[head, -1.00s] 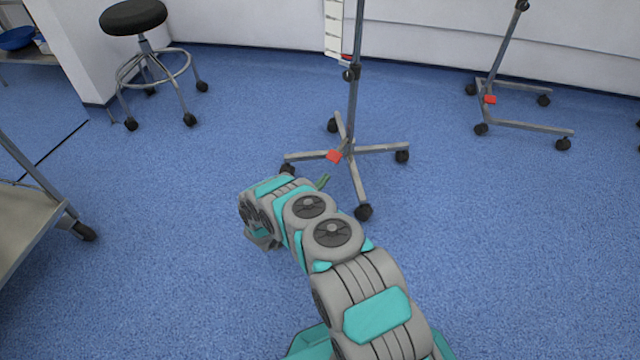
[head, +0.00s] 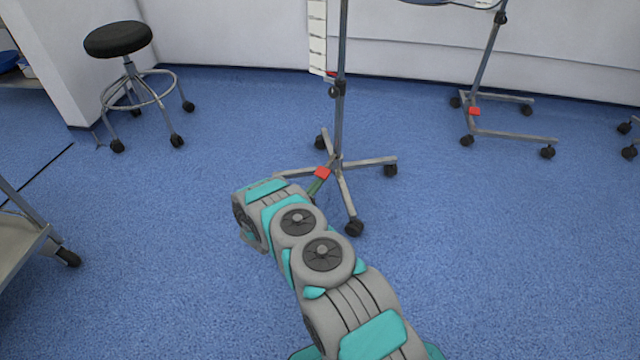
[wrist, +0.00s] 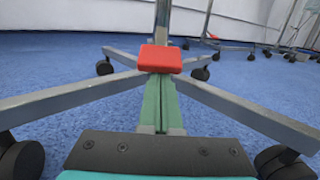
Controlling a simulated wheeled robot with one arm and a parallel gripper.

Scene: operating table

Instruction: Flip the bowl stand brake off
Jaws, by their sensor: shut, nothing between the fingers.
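A wheeled stand with a grey pole (head: 339,125) and spread legs on casters stands ahead of my arm. A red brake pedal (head: 322,173) sits low at its base; it also shows in the wrist view as a red block (wrist: 160,59) in front of the pole. My gripper (head: 319,184) is shut, with its green fingers together and empty. In the wrist view the fingertips (wrist: 161,80) reach the pedal's lower near edge; whether they touch it, I cannot tell. The stand's top is out of view, so no bowl shows.
A second wheeled stand (head: 490,55) with its own red pedal (head: 474,111) is at the right. A black stool (head: 118,39) is at the back left, and a metal cart (head: 22,240) at the left edge. Stand legs flank my gripper. Blue floor is clear at the right.

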